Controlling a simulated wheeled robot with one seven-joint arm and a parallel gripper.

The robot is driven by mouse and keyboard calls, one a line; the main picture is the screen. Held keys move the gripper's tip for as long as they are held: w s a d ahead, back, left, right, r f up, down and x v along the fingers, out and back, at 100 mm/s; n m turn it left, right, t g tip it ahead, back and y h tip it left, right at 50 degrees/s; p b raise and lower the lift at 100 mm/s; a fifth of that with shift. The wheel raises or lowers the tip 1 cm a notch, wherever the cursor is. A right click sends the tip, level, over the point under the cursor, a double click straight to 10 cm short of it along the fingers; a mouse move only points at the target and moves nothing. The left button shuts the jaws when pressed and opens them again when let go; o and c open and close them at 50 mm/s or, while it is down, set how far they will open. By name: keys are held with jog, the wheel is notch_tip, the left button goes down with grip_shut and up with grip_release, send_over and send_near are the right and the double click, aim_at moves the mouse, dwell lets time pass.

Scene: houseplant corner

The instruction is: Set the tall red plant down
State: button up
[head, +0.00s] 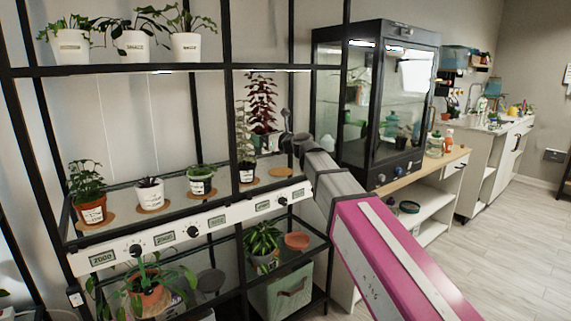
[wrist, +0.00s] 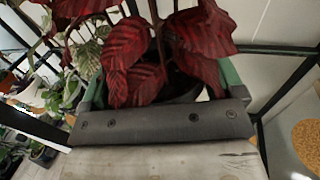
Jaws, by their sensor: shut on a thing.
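The tall red plant (head: 261,103) has dark red leaves and stands upright above the middle shelf (head: 225,186) in the head view. In the wrist view its red leaves (wrist: 205,35) fill the top centre, above a dark pot (wrist: 186,86). My gripper (wrist: 165,88) is shut on the pot, with a green finger on each side. The leaves hide part of the grip. In the head view my gripper (head: 272,143) is small and partly hidden by my arm. I cannot tell whether the pot touches the shelf.
A bare cork coaster (head: 281,172) lies at the shelf's right end. A tall variegated plant (head: 244,148) stands just left of the red plant, close to it. Several potted plants stand farther left. The upper shelf (head: 150,69) and black posts frame the space.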

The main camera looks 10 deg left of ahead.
jog(key=shift+w+d+f, duration=0.85)
jog(key=shift+w+f, duration=0.4)
jog(key=shift+f, duration=0.3)
jog(key=shift+w+d+f, duration=0.8)
jog(key=shift+w+f, duration=0.4)
jog(key=shift+f, duration=0.4)
jog(key=shift+w+d+f, duration=0.85)
jog(key=shift+w+f, duration=0.4)
jog(key=shift+f, duration=0.3)
jog(key=shift+f, duration=0.1)
jog(key=o, duration=0.8)
jog(key=shift+c, duration=0.2)
jog(key=shift+d, duration=0.1)
jog(key=v, duration=1.2)
